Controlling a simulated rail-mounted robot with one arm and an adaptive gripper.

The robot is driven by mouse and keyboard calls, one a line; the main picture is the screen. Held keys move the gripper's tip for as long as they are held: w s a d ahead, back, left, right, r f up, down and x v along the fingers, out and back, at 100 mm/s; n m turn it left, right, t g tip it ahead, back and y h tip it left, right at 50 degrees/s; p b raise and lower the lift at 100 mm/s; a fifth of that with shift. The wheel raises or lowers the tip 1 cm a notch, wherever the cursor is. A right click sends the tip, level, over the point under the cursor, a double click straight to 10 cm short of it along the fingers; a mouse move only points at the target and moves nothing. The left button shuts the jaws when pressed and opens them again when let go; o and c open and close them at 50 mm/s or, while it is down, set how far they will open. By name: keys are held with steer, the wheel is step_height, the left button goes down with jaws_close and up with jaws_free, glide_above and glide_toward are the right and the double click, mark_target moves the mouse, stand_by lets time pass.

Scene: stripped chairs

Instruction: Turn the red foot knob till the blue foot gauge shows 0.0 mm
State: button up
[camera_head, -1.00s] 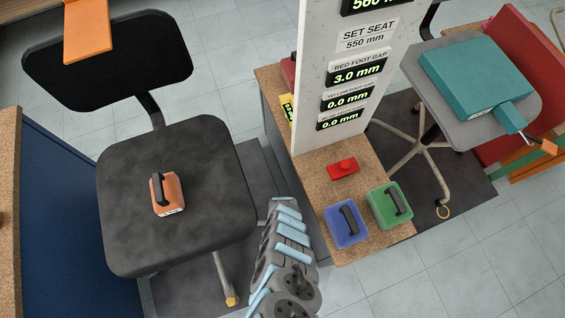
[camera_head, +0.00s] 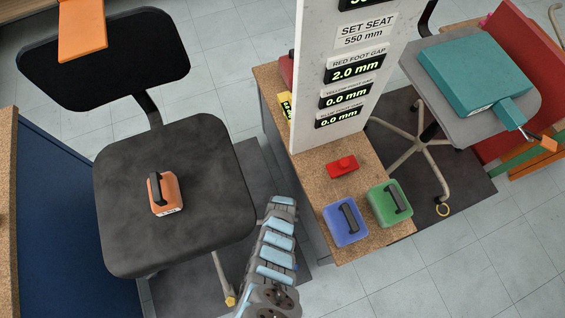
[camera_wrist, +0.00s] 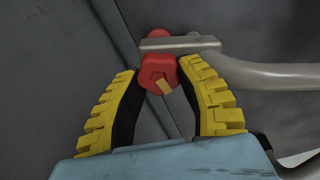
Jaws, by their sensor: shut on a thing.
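In the wrist view the red foot knob (camera_wrist: 158,74) sits under a grey metal foot bar, with a pale yellow mark on its face. My gripper (camera_wrist: 160,78) has its yellow ribbed fingers on both sides of the knob and is shut on it. In the head view a white board (camera_head: 318,130) carries the gauges. The red foot gap gauge (camera_head: 355,69) reads 2.0 mm. The yellow foot gap gauge (camera_head: 346,95) reads 0.0 mm. The lowest gauge (camera_head: 338,117), its label too small to read, also shows 0.0 mm. My gripper's fingers are not distinguishable in the head view.
A black chair (camera_head: 180,215) bears an orange handled block (camera_head: 167,200). A cork-topped bench (camera_head: 318,190) holds a red piece (camera_head: 342,167), a blue block (camera_head: 346,226) and a green block (camera_head: 392,208). A grey chair with a teal block (camera_head: 475,75) stands right.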

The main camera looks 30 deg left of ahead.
steer(key=m+b, duration=0.1)
steer(key=m, duration=0.5)
steer(key=shift+d+f, duration=0.1)
steer(key=shift+d, duration=0.05)
steer(key=m+b, duration=0.1)
steer(key=m, duration=0.4)
steer(key=shift+d+m, duration=0.15)
steer(key=shift+m, duration=0.25)
steer(key=m, duration=0.6)
steer(key=shift+s+d, duration=0.1)
steer(key=m, duration=0.6)
steer(key=shift+s+d, duration=0.1)
steer(key=o, duration=1.2)
